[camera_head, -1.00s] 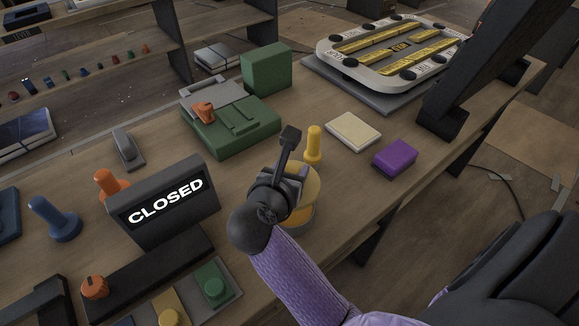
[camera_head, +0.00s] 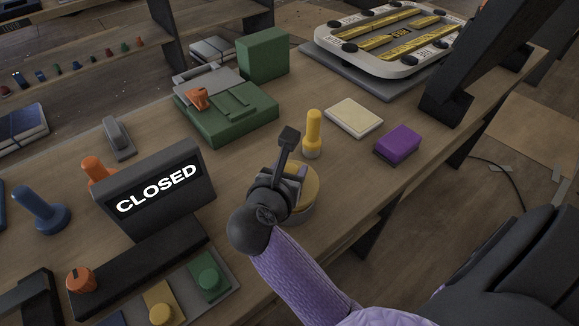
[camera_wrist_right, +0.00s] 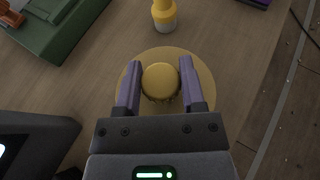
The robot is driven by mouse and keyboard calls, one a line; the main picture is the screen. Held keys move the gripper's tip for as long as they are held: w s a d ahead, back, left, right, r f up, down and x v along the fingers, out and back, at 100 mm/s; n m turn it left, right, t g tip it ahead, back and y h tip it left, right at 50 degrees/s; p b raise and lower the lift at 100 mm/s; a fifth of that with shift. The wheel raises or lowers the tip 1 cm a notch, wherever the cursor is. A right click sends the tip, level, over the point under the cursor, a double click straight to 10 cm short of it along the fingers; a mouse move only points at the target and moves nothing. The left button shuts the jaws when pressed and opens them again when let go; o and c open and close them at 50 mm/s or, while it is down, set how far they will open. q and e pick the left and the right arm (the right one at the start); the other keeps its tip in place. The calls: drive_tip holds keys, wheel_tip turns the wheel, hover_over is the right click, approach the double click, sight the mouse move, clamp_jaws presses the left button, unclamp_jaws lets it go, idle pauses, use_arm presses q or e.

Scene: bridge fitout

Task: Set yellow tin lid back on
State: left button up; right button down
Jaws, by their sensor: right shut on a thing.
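The yellow tin lid (camera_head: 311,184) is a round disc with a raised round knob. The lid also shows in the right wrist view (camera_wrist_right: 160,54), with its knob (camera_wrist_right: 160,82) between the two fingers. My right gripper (camera_head: 284,174) is shut on this knob from above. The tin (camera_head: 302,215) stands on the bench right under the lid, its greyish side partly hidden by my wrist. The lid looks level and at the tin's top; I cannot tell whether it is fully seated. In the right wrist view the lid hides the tin. My left gripper is not in view.
A yellow-handled stamp (camera_head: 313,135) stands close behind the lid. A cream block (camera_head: 353,117) and a purple block (camera_head: 397,146) lie to the right. The CLOSED sign (camera_head: 158,190) stands left of my wrist. A green case (camera_head: 228,116) lies farther back.

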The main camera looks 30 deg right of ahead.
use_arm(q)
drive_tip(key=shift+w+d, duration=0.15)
use_arm(e)
drive_tip(key=shift+f+b, duration=0.5)
drive_tip(key=shift+f, duration=0.1)
drive_tip(key=shift+f+b, duration=0.3)
drive_tip(key=shift+f, duration=0.05)
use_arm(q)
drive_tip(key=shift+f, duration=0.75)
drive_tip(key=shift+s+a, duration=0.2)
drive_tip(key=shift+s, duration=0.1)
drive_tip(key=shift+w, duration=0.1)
